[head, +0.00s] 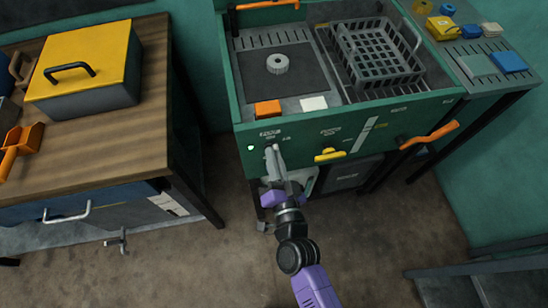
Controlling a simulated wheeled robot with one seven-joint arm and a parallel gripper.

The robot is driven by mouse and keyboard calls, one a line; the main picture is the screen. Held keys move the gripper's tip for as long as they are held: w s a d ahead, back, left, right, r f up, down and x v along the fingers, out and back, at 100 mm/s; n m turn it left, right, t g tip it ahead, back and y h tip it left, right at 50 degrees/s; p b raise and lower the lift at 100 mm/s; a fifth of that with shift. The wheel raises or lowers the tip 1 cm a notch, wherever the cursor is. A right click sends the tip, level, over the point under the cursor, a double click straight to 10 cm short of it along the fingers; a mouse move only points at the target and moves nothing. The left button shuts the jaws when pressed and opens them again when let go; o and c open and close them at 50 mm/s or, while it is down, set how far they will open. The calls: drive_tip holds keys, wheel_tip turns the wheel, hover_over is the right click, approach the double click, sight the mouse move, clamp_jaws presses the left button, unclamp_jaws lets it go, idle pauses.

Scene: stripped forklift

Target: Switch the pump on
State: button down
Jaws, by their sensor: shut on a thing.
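The green machine (237,140) stands at the centre, with its control panel on the front face. My gripper (271,153) reaches up to the left part of this panel, under small white label marks. It is shut on a small control there, which looks like the pump switch; the fingers hide most of it, so its position cannot be read. A small pale round light (251,147) shows on the panel just left of my fingertips. A yellow handle (330,155) sits on the panel to the right of my gripper.
An orange lever (428,136) sticks out at the machine's right front. A grey basket (380,57) and a grey ring (277,64) are in its top. A wooden bench (130,125) with a yellow-lidded box (85,65) stands left. The floor between is clear.

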drive_tip(key=m+b, duration=0.1)
drive_tip(key=m, duration=0.4)
drive_tip(key=shift+m, duration=0.3)
drive_tip(key=shift+b, duration=0.3)
drive_tip(key=c, duration=1.5)
unclamp_jaws()
drive_tip(key=b+v, duration=0.1)
drive_tip(key=v, duration=0.6)
drive_tip(key=shift+s+d+b, duration=0.15)
drive_tip(key=shift+s+b, duration=0.25)
